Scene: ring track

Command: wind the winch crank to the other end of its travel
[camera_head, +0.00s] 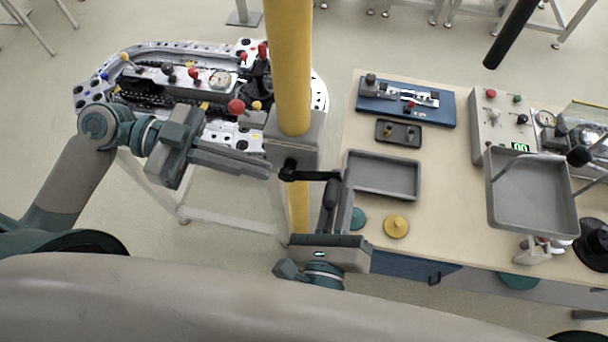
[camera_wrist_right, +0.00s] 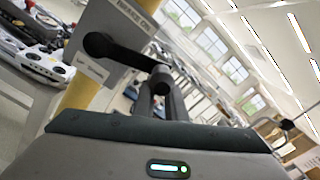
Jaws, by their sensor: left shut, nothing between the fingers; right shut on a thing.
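The winch is a grey box (camera_head: 292,150) on a yellow post (camera_head: 289,60). Its black crank (camera_head: 312,176) points right from the hub in the head view. In the right wrist view the crank (camera_wrist_right: 125,56) runs from the hub at upper left down to its handle. My right gripper (camera_head: 333,186) is shut on the crank's handle; its fingers (camera_wrist_right: 160,100) partly hide the grip. My left gripper (camera_head: 268,171) is shut and empty, just left of the winch box; I cannot tell whether it touches it.
A ring track (camera_head: 165,52) on a stand with red and blue knobs lies left of the post. A wooden table (camera_head: 450,165) at right carries a grey tray (camera_head: 383,192), a second tray (camera_head: 530,232), a yellow disc (camera_head: 396,227) and a control box (camera_head: 497,120).

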